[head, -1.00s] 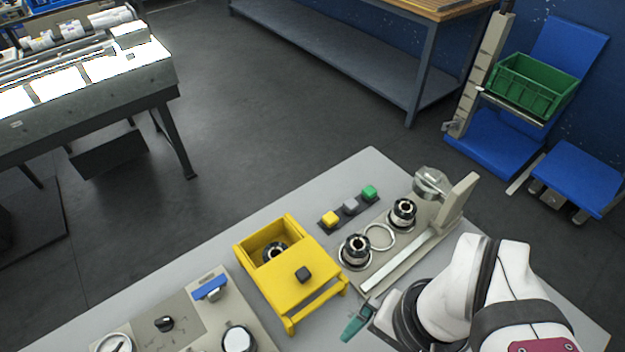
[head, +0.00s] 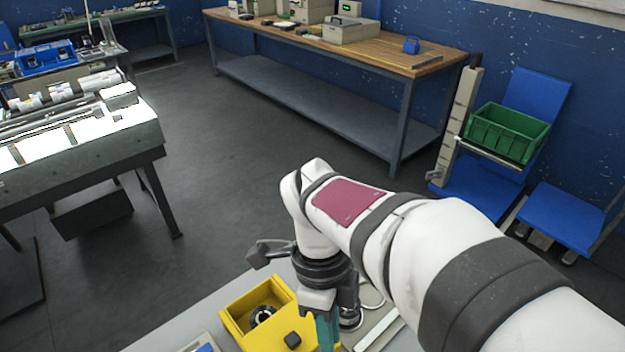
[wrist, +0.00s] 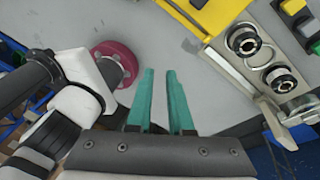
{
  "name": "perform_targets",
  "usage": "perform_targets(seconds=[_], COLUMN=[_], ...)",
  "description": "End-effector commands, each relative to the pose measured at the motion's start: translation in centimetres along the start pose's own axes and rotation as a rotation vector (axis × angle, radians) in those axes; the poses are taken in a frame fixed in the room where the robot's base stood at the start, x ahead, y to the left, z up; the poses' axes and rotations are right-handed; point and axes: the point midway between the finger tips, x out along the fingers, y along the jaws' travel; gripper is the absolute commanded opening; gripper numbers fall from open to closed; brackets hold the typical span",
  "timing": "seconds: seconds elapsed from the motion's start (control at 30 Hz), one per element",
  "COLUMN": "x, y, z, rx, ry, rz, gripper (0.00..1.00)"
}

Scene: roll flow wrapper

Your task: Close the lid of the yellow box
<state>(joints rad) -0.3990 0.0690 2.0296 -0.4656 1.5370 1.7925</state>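The yellow box (head: 235,319) stands on the grey table at the bottom of the head view. Its yellow lid (head: 268,338) covers the near part, and the far part is open, with a dark ring-shaped part (head: 262,315) inside. A black knob (head: 292,340) sits on the lid. My gripper (wrist: 159,72) points its teal fingers down, apart and with nothing between them in the wrist view.
A fixture with two black-and-silver round parts (wrist: 243,40) stands beside the box, partly hidden behind my arm in the head view. A button strip (wrist: 300,18) lies beyond it. Bare grey table (wrist: 150,45) lies between my fingers and the box.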

Motion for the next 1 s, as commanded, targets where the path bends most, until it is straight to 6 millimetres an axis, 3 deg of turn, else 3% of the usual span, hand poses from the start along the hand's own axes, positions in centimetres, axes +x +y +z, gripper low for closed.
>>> perform_targets(seconds=[0.1, 0.23, 0.37, 0.8, 1.0], x=[0.6, 1.1, 2.1, 11.3, 10.3], y=[-1.4, -1.9, -2.0, -2.1, -3.6], z=[3.4, 5.1, 5.2, 3.8, 6.7], rx=[0.312, 0.498, 0.532, 0.532, 0.530], ry=[0.081, 0.117, 0.123, 0.123, 0.119], rz=[-0.019, -0.047, -0.052, -0.048, -0.051], gripper=[0.00, 0.00, 0.00, 0.00, 0.00])
